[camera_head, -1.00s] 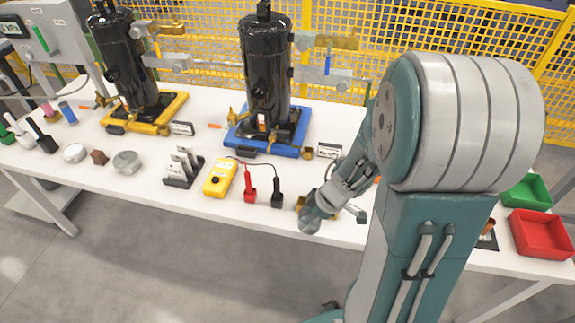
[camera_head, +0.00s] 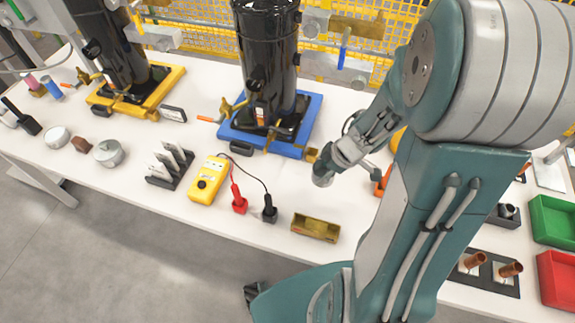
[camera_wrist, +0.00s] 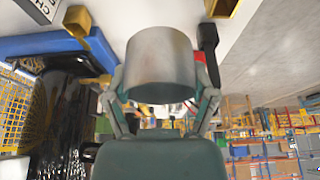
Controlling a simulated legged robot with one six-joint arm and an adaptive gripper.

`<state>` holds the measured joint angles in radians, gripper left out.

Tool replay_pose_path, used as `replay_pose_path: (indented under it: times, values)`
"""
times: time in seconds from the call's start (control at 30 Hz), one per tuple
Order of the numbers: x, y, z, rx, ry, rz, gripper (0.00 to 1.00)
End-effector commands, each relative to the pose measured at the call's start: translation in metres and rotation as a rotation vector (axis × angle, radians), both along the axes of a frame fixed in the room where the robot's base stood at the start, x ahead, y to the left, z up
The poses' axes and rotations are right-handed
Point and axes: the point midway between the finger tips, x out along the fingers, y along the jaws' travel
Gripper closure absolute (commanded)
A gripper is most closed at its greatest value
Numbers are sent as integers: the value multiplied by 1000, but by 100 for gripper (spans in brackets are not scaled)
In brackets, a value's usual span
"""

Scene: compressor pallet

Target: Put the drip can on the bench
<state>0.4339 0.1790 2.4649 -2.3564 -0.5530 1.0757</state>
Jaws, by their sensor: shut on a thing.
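The drip can is a plain grey metal cylinder and fills the upper middle of the wrist view (camera_wrist: 160,65). My gripper (camera_wrist: 160,92) is shut on it, with one finger on each side. In the head view the can (camera_head: 322,178) shows small below my gripper (camera_head: 334,164), partly covered by it. It hangs over the white bench (camera_head: 200,82), right of the blue compressor base. I cannot tell whether the can touches the bench top.
The blue base (camera_head: 225,132) with its black compressor stands close to the left. A brass tray (camera_head: 315,228), a yellow meter (camera_head: 208,180) and its probes lie nearer the front edge. Green (camera_head: 555,218) and red (camera_head: 560,280) bins stand at the right. Bare bench shows around the brass tray.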

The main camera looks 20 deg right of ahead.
Motion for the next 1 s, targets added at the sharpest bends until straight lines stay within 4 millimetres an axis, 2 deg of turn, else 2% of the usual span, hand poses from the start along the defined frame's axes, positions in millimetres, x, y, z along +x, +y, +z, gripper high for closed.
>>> replay_pose_path:
  times: [0.13, 0.47, 0.73, 1.0]
  values:
    - [17, 10, -11, 5, 4, 6, 74]
    - [76, 45, -42, 7, 3, 4, 74]
    - [103, 64, -83, 7, 5, 1, 74]
    - [116, 73, -104, 7, 3, 0, 74]
